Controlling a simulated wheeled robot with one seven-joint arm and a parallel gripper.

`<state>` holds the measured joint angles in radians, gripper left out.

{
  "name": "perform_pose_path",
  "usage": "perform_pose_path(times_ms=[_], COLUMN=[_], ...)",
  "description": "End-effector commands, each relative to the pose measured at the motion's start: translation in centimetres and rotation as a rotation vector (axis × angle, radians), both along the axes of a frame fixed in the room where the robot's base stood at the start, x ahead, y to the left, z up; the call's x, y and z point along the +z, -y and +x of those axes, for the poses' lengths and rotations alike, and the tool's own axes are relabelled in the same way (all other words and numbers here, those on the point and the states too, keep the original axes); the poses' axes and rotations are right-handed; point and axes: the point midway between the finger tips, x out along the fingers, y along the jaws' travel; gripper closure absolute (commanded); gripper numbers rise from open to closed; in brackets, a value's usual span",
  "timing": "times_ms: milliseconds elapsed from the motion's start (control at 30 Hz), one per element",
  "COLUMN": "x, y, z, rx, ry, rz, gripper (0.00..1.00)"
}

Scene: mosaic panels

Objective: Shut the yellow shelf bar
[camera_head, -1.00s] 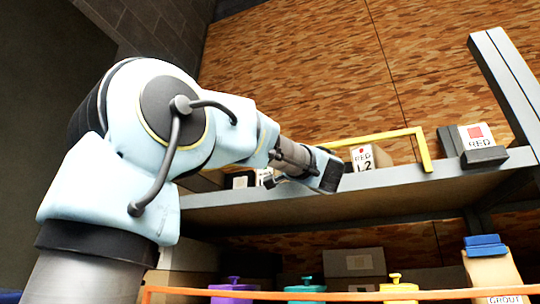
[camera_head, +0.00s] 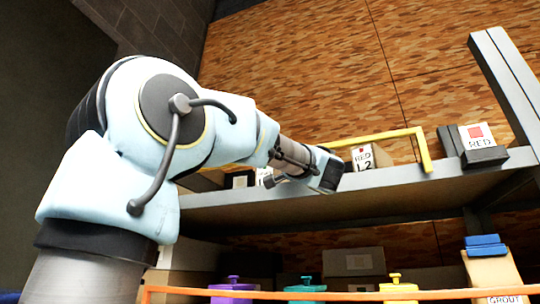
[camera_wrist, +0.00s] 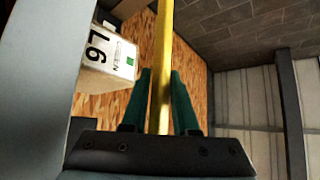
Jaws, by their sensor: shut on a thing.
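The yellow shelf bar (camera_head: 380,137) runs along the front of the upper shelf in the head view. Its right end bends down to the shelf near the RED box. In the wrist view the yellow bar (camera_wrist: 164,70) passes upright between the two dark green fingers of my gripper (camera_wrist: 162,95), which is shut on it. In the head view my gripper (camera_head: 330,172) is at the shelf's front edge, left of the box marked RED L2. Its fingertips are hidden there behind my wrist.
The upper shelf (camera_head: 400,185) holds a RED L2 box (camera_head: 369,157) and a RED box (camera_head: 476,139). The wrist view shows a white box marked 97 (camera_wrist: 105,52). An orange bar (camera_head: 340,296) crosses below, before purple, teal and yellow lidded containers. A grey post (camera_head: 505,80) stands at right.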

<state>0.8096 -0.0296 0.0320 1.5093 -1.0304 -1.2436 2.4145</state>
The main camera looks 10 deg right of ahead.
Motion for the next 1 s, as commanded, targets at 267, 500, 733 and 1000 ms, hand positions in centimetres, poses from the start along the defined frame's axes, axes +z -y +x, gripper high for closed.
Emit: perform_pose_path(times_ms=[267, 500, 733, 1000], x=[-1.32, -1.31, -1.17, -0.77], y=[0.41, 0.41, 0.37, 0.26], z=[0.66, 0.65, 0.57, 0.37], rx=[0.000, 0.000, 0.000, -0.001], ry=[-0.025, -0.025, -0.023, -0.016], rz=[0.008, 0.008, 0.007, 0.004], gripper=[1.00, 1.00, 0.54, 0.50])
